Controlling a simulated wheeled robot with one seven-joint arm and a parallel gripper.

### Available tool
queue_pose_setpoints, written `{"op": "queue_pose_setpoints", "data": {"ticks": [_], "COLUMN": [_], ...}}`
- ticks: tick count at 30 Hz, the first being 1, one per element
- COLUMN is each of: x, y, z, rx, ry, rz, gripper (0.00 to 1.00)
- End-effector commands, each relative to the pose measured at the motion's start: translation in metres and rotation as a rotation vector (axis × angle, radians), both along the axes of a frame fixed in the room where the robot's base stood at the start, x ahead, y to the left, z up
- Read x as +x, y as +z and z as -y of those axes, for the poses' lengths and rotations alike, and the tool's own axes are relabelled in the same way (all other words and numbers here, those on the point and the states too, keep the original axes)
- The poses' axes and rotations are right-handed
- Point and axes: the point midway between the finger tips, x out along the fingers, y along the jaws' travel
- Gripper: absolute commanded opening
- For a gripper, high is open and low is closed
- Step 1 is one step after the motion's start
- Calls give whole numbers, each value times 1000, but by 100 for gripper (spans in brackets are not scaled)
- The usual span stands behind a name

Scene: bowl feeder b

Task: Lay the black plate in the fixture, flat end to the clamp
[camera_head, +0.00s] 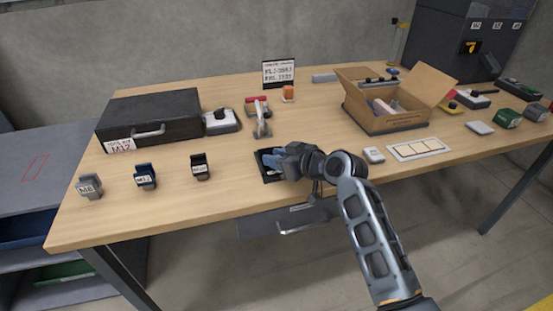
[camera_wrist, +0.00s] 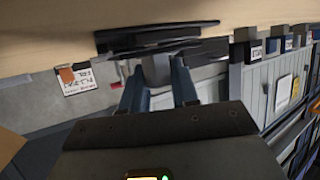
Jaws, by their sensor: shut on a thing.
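My gripper (camera_head: 270,160) is low over the front middle of the table, its blue fingers at a dark flat piece. In the wrist view, my gripper (camera_wrist: 157,75) has its fingers apart, their tips against the underside of this piece as pictured. I take it to be the black plate (camera_wrist: 150,36); it lies close to the tabletop, with a second thin dark layer along it. In the head view, a black square shape (camera_head: 267,178) shows under the fingers. I cannot tell plate from fixture there, nor which end is flat. A metal clamp (camera_head: 262,124) with red parts stands just behind.
A black case (camera_head: 150,120) and a grey device (camera_head: 222,122) stand to the left. An open cardboard box (camera_head: 385,120), a white piece (camera_head: 374,155) and a pale tray (camera_head: 419,149) are to the right.

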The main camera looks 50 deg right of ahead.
Motion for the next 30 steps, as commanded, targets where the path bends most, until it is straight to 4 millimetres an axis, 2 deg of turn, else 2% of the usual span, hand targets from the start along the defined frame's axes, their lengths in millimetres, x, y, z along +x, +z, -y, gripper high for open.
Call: {"op": "queue_pose_setpoints", "data": {"ticks": [3, 12, 13, 18, 21, 30], "x": [0, 0, 0, 0, 0, 0], "y": [-8, -11, -10, -10, -10, -6], "z": [0, 0, 0, 0, 0, 0], "rx": [0, 0, 0, 0, 0, 0], "ry": [0, 0, 0, 0, 0, 0], "rz": [2, 2, 1, 1, 1, 1], "gripper": [0, 0, 31, 48, 55, 55]}}
